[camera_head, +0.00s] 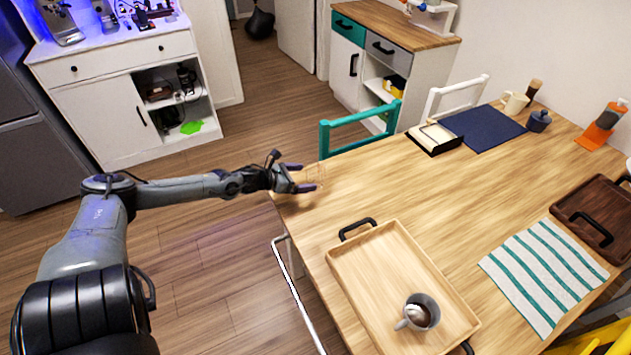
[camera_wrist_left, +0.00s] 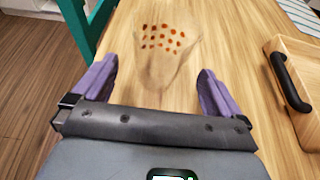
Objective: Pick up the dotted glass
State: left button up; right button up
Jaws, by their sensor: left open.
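The dotted glass (camera_head: 316,174) is a faint, clear glass with small orange-red dots, near the table's far left corner. In the left wrist view the glass (camera_wrist_left: 163,55) stands just ahead, in line with the gap between my fingers. My left gripper (camera_head: 306,177) reaches in from the left, low over the table edge, with its purple fingers spread. In the left wrist view the gripper (camera_wrist_left: 158,72) is open, one finger on each side of the glass's line, and not closed on it. My right gripper is not in view.
A wooden tray (camera_head: 352,262) with black handles holds a grey mug (camera_head: 421,311) nearer the front. A teal chair (camera_head: 359,128) stands close behind the glass. A striped cloth (camera_head: 540,279) lies to the right. The table's middle is clear.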

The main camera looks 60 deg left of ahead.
aim_at(307, 178)
pick_arm(q)
jog(key=shift+f+b+x, duration=0.2)
jog(key=shift+b+x, duration=1)
jog(key=shift+x, duration=0.75)
jog(key=shift+b+x, duration=0.3)
jog(key=shift+x, duration=0.55)
jog(key=shift+r, duration=0.1)
jog(key=c, duration=1.2)
